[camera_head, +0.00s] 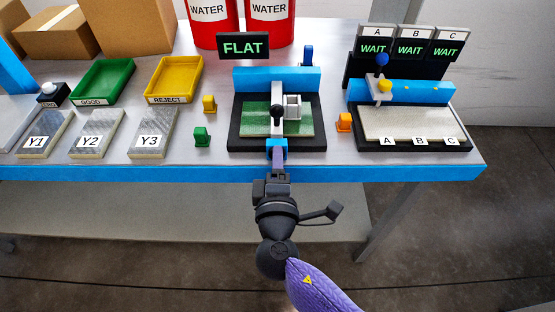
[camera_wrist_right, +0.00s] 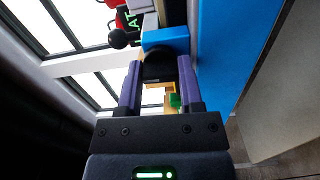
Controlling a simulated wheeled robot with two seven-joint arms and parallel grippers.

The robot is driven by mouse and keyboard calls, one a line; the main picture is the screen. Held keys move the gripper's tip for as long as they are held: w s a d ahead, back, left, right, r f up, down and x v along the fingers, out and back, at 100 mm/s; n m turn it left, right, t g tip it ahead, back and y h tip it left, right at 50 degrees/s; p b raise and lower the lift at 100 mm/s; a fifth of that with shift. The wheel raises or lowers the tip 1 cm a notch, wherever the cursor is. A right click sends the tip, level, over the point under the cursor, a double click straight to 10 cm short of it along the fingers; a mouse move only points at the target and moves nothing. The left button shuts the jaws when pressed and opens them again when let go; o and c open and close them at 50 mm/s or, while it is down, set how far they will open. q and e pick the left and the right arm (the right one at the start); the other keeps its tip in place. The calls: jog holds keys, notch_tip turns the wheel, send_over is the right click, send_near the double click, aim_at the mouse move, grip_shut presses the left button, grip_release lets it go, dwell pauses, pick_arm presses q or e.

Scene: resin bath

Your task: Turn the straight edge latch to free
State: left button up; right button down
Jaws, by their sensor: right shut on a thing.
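My right gripper (camera_head: 276,170) reaches in from the front and is shut on a small part at the front edge of the black fixture (camera_head: 235,143). A blue block (camera_head: 277,144) shows just beyond its fingertips. In the right wrist view the fingers (camera_wrist_right: 158,82) close around a dark rounded part (camera_wrist_right: 159,66) under a blue block (camera_wrist_right: 165,40). I take this part for the straight edge latch, but its turn angle is unclear. The fixture holds a green plate (camera_head: 256,120), with a black knob (camera_head: 277,108) above it. My left gripper is out of view.
A FLAT sign (camera_head: 243,45) and a blue bar (camera_head: 250,80) stand at the fixture's back. A green clip (camera_head: 202,137), a yellow clip (camera_head: 209,104) and an orange clip (camera_head: 344,122) are beside it. The right station (camera_head: 467,146) has three WAIT displays.

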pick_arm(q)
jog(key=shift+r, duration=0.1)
pick_arm(e)
jog(key=shift+n, duration=0.3)
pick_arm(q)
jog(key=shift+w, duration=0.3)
pick_arm(e)
jog(key=shift+c, duration=1.6)
grip_release()
jog(key=shift+a, duration=0.1)
jog(key=shift+o, duration=0.4)
jog(key=shift+f, duration=0.1)
